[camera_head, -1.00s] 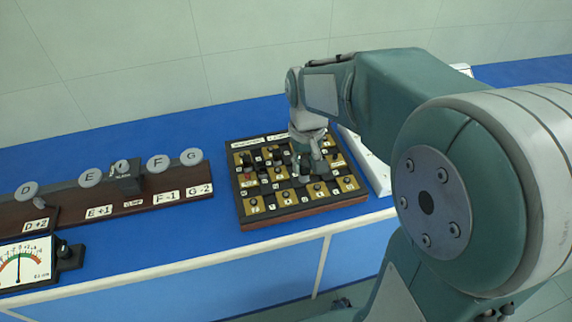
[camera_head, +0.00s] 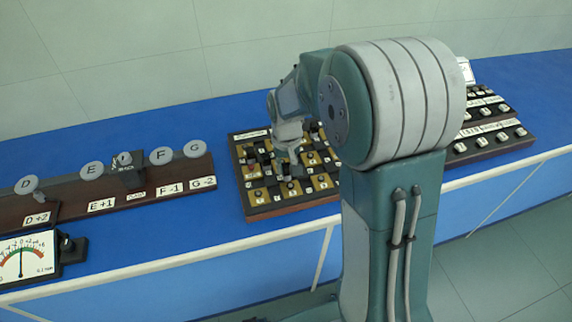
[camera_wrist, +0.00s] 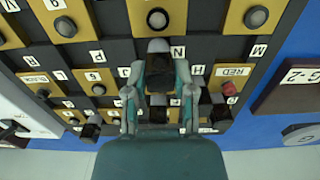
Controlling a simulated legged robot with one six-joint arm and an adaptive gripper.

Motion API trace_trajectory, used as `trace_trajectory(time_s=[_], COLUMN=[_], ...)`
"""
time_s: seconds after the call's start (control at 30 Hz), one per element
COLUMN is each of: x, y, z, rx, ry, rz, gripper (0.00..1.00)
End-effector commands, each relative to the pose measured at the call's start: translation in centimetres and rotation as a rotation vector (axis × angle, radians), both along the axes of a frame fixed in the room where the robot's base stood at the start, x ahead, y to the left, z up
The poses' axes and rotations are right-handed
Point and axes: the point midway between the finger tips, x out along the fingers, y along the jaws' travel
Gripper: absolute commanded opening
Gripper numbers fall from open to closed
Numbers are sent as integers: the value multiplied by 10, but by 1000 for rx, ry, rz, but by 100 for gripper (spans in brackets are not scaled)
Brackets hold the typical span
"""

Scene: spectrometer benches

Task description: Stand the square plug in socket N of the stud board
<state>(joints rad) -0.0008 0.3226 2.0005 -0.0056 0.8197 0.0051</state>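The stud board (camera_head: 285,208) is a dark board with gold plates, studs and white letter labels on the blue bench. In the wrist view, the label N (camera_wrist: 178,52) shows just above and beside my gripper (camera_wrist: 160,76). My gripper is over the plate by that label and covers it. Its fingers flank a dark block with a grey top, which seems to be the square plug (camera_wrist: 158,47). I cannot tell whether its foot is in the socket. In the head view, my gripper (camera_head: 288,170) is low over the middle of the board.
A red stud (camera_wrist: 229,88) stands right of my gripper by the RED label. Dark posts (camera_wrist: 90,128) stand near my fingers. A rail with lettered discs (camera_head: 161,155) and a meter (camera_head: 25,262) lie left. Another studded board (camera_head: 490,140) is at right, partly behind my arm.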

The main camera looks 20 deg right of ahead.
Motion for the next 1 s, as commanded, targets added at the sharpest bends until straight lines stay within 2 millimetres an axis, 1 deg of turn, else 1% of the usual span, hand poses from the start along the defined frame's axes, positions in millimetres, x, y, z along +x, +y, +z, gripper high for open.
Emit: trace_trajectory(time_s=[0.03,0.07,0.43,0.53,0.67,0.9,1.0], x=[1,1,1,1,1,1,1], y=[0,0,1,1,1,0,1], z=[1,1,2,8,30,80,98], rx=[2,3,1,1,1,2,1], ry=[-3,-3,-3,-5,-9,-8,-7], rz=[0,0,0,1,1,0,0], gripper=[55,67,67,67,67,67,67])
